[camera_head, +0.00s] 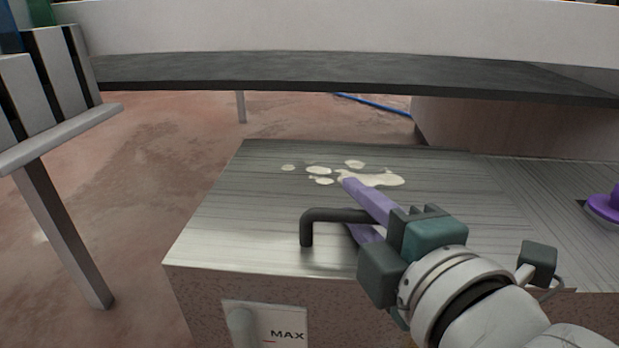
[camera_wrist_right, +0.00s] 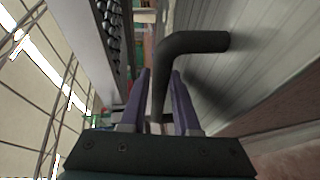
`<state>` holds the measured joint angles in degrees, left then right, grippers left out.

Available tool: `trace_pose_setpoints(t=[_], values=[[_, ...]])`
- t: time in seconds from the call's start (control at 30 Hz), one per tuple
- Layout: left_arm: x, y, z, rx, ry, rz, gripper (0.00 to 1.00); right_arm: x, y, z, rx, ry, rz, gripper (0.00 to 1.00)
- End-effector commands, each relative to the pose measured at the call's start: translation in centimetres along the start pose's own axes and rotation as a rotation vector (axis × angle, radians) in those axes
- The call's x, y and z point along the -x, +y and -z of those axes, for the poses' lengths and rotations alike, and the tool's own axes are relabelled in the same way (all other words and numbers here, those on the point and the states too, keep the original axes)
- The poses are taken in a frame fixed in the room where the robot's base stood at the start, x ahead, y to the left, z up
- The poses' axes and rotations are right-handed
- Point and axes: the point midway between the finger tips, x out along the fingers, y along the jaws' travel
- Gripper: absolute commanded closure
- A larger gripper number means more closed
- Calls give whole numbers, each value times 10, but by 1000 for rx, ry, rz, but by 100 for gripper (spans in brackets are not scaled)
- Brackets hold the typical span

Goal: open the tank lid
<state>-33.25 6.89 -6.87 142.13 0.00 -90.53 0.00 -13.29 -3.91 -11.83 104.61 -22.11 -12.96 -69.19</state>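The tank lid (camera_head: 240,215) is a brushed-metal plate lying flat and closed on top of the tank. A black bent-bar handle (camera_head: 306,228) stands on it near the front edge; it also shows in the wrist view (camera_wrist_right: 200,42). My right gripper (camera_head: 352,206) is at the handle, its purple fingers on either side of the bar. In the right wrist view, the bar runs between the fingers (camera_wrist_right: 161,75) with gaps visible, so the gripper looks open around it. The handle's right end is hidden behind the gripper. My left gripper is not in view.
Pale spilled patches (camera_head: 385,179) lie on the lid behind the fingers. A purple knob (camera_head: 606,206) sits on the right part of the tank top. A dark-edged machine beam (camera_head: 330,75) crosses behind and above. A slatted rack (camera_head: 60,65) on a leg stands at left.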

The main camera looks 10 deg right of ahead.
Motion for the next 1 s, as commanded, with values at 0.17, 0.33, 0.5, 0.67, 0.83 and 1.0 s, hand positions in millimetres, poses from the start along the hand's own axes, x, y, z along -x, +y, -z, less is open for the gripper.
trace_pose_setpoints(t=[0.17, 0.33, 0.5, 0.67, 0.83, 1.0], values=[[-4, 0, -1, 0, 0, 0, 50, -8, 0, 0, -1, 0, 0, 70], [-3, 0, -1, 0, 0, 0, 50, -8, 0, 0, -1, 0, 0, 70], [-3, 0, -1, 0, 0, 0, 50, -8, 0, 0, -1, 0, 0, 84], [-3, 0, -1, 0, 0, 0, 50, -8, 0, 0, -1, 0, 0, 100], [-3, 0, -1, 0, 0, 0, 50, -8, 0, 0, -1, 0, 0, 100], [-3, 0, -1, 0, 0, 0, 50, -8, 0, 0, -1, 0, 0, 100]])
